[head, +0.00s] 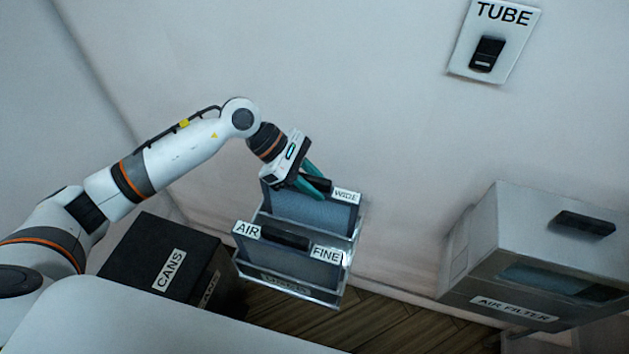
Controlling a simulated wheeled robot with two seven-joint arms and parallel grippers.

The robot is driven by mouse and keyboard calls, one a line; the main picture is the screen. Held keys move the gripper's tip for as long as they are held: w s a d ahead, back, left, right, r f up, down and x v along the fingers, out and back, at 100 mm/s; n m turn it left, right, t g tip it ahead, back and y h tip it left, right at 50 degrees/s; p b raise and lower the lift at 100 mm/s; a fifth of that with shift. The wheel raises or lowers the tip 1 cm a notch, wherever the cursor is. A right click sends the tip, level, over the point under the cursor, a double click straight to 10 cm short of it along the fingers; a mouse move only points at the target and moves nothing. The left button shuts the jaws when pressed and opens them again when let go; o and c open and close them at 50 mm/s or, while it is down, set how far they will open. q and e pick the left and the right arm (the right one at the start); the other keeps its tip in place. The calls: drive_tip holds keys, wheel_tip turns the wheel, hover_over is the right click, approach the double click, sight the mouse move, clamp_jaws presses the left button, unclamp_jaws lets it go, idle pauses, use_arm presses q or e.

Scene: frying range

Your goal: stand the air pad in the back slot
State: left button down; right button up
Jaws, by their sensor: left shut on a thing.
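A clear rack (290,289) stands below the wall. A blue-grey pad labelled WIDE (318,215) is upright at the back of the rack. Its left label is hidden behind my gripper. My left gripper (316,187) is shut on the black handle at the top of this pad. A second pad, labelled AIR and FINE (283,263), stands upright in front of it in the rack, with a dark handle between its labels. I cannot tell whether the WIDE pad is fully seated. My right gripper is not in view.
A black box labelled CANS (140,249) is left of the rack. A grey AIR FILTER housing (485,270) with a dark handle is at the right. A TUBE panel (495,40) is high on the wall. The wall between is clear.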

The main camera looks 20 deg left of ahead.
use_arm(q)
drive_tip(key=c, duration=1.1)
unclamp_jaws()
drive_tip(key=shift+o, duration=0.2)
drive_tip(key=shift+a, duration=0.1)
